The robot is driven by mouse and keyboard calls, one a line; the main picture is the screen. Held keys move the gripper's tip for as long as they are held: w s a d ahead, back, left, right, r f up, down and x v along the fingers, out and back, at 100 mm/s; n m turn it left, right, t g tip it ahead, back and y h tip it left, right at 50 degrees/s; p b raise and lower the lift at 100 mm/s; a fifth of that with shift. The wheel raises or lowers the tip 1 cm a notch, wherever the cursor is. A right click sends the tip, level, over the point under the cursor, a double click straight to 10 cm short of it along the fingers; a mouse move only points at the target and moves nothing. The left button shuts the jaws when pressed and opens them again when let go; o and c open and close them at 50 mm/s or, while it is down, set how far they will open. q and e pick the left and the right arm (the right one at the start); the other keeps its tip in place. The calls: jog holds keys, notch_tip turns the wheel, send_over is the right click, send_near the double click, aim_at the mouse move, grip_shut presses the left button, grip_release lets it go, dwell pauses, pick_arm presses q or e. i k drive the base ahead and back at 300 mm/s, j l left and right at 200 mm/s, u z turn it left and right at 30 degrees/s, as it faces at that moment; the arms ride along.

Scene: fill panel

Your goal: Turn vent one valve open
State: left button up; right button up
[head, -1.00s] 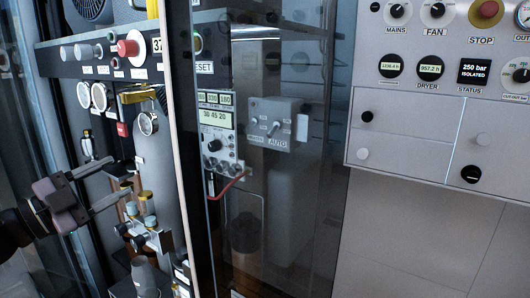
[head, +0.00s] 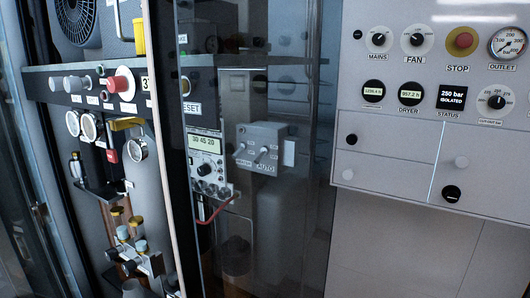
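A cluster of small valves (head: 140,246) with pale blue and yellow caps sits low on the left side of the fill panel. No label there is readable, so I cannot tell which one is vent one or whether it is open. A yellow handle (head: 126,124) and a round gauge (head: 138,149) sit above the cluster. Neither of my grippers shows in the head view.
A red knob (head: 121,84) stands on the left panel's upper strip. A transparent door (head: 262,215) with a pale edge is just right of the valves. The grey control panel (head: 400,130) fills the right.

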aim_at(55, 84)
jog(key=j+u, duration=0.1)
jog(key=u, duration=0.25)
jog(key=i+j+u, duration=0.1)
jog(key=u, duration=0.25)
jog(key=i+j+u, duration=0.1)
jog(key=u, duration=0.3)
